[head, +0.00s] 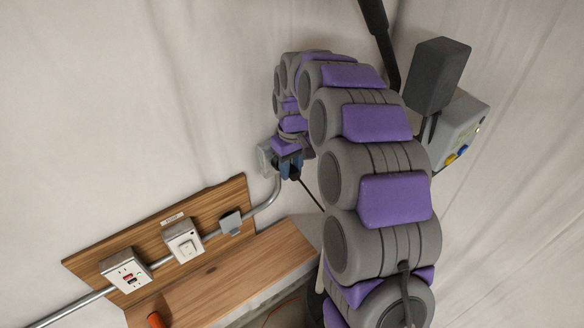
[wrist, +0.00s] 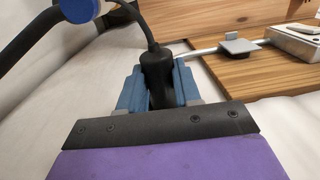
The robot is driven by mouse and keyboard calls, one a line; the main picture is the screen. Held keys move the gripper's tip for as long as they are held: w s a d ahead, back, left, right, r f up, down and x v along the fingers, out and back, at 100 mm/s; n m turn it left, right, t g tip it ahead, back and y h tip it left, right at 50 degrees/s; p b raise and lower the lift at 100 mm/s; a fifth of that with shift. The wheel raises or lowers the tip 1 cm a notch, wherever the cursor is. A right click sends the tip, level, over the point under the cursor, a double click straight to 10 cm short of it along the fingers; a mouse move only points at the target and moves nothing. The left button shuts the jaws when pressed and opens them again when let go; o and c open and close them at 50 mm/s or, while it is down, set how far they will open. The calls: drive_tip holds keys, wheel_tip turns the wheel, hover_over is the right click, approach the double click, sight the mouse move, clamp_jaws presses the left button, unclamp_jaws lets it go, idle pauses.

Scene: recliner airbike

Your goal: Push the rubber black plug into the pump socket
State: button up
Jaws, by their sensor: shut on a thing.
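My gripper (wrist: 158,88) has its blue jaws shut on the black rubber plug (wrist: 157,68) in the wrist view. A black cable runs up from the plug. In the head view, my gripper (head: 290,168) is at the far end of my arm, close to a small grey wall box (head: 265,158). Only a dark bit of the plug shows there, and I cannot tell whether anything touches the box. A light grey box (head: 467,128) with blue and yellow parts stands at the right, partly hidden. I cannot identify the pump socket.
A wooden board (head: 212,222) carries a red-marked outlet (head: 126,270), a white switch (head: 183,243) and a grey fitting (head: 230,223). A wooden shelf (head: 225,280) lies below. A dark block (head: 438,75) is at upper right. A blue round part (wrist: 77,9) with black tubing crosses the wrist view's upper left.

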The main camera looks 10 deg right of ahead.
sight(291, 164)
drive_tip(key=shift+w+a, duration=0.15)
drive_tip(key=shift+w, duration=0.1)
drive_tip(key=o, duration=1.1)
drive_tip(key=shift+r, duration=0.1)
wheel_tip(291, 164, up, 17)
drive_tip(key=w, duration=0.1)
drive_tip(key=shift+d, duration=0.3)
idle(0.4)
drive_tip(key=s+f+m+b, duration=0.1)
drive_tip(key=s+f+b, duration=0.3)
drive_tip(key=s+f, duration=0.4)
drive_tip(key=s+f+m+b, duration=0.2)
drive_tip(key=s+f, duration=0.7)
drive_tip(key=s, duration=1)
drive_tip(key=s+f+m+g+b, duration=0.1)
drive_tip(key=s+f+b, duration=0.6)
drive_tip(key=s, duration=0.6)
wheel_tip(291, 164, down, 2)
drive_tip(key=shift+s+d+m+h, duration=0.2)
drive_tip(key=shift+s+m+h, duration=0.1)
